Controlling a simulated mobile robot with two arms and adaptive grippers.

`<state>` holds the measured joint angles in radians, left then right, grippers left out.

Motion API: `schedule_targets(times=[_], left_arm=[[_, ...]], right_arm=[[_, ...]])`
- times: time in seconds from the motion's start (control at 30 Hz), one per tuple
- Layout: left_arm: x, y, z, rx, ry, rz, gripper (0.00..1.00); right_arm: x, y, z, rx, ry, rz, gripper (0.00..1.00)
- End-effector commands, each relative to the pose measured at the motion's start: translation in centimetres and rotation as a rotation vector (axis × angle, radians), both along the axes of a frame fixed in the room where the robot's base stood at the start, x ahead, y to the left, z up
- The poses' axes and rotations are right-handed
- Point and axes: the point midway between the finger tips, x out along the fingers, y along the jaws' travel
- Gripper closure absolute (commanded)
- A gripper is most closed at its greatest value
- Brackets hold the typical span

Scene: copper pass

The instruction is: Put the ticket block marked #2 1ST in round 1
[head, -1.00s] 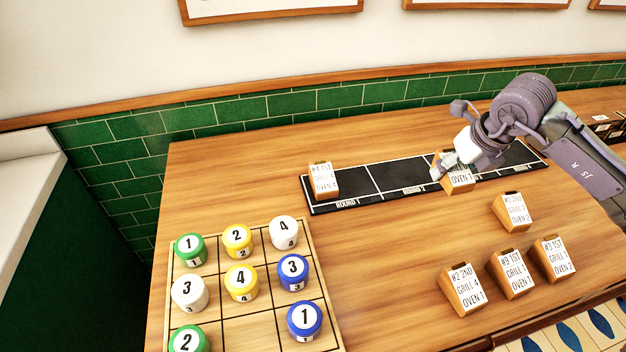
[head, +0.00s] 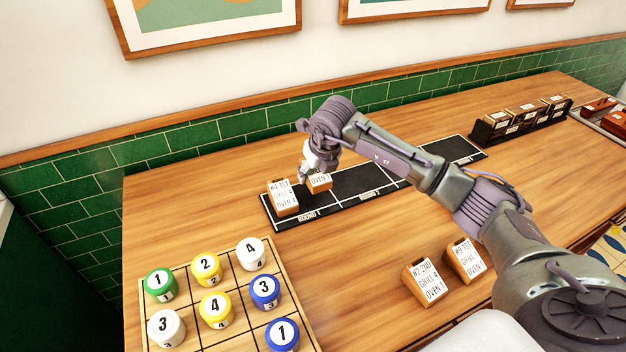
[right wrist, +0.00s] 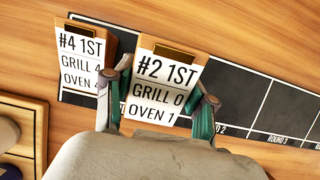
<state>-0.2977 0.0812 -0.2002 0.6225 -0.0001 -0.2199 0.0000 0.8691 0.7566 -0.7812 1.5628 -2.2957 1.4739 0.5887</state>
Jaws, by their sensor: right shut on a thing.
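The ticket block marked #2 1ST (right wrist: 160,88) is between the fingers of my right gripper (right wrist: 158,112) in the right wrist view. It reads GRILL 0, OVEN 1. In the head view the same block (head: 320,184) is partly hidden by my right gripper (head: 318,170). It is over the round 1 end of the black board (head: 300,221), just right of the #4 1ST block (head: 283,197). That block stands upright in round 1. I cannot tell whether the held block touches the board. My left gripper is not in view.
The #2 2ND block (head: 425,283) and the #3 1ST block (head: 464,260) stand on the table in front. A wooden grid tray (head: 237,338) with numbered pots is at the left. A dark rack (head: 520,122) with blocks stands at the back right.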

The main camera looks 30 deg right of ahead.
Motion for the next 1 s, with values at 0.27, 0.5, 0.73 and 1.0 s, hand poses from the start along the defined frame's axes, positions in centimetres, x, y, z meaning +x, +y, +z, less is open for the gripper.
schedule_targets(times=[0.27, 0.5, 0.73, 1.0], left_arm=[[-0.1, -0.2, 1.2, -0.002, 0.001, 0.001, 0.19], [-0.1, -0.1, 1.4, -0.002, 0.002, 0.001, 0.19], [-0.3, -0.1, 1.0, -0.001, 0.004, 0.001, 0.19], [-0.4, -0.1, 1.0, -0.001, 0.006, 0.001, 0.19]], right_arm=[[0.3, 0.3, -2.8, 0.001, 0.003, -0.001, 0.83], [0.4, 0.3, -4.3, 0.0, -0.002, 0.0, 0.83], [0.4, 0.2, -4.6, 0.0, -0.001, 0.0, 0.83], [0.4, 0.2, -4.6, 0.0, 0.0, 0.0, 0.19]])
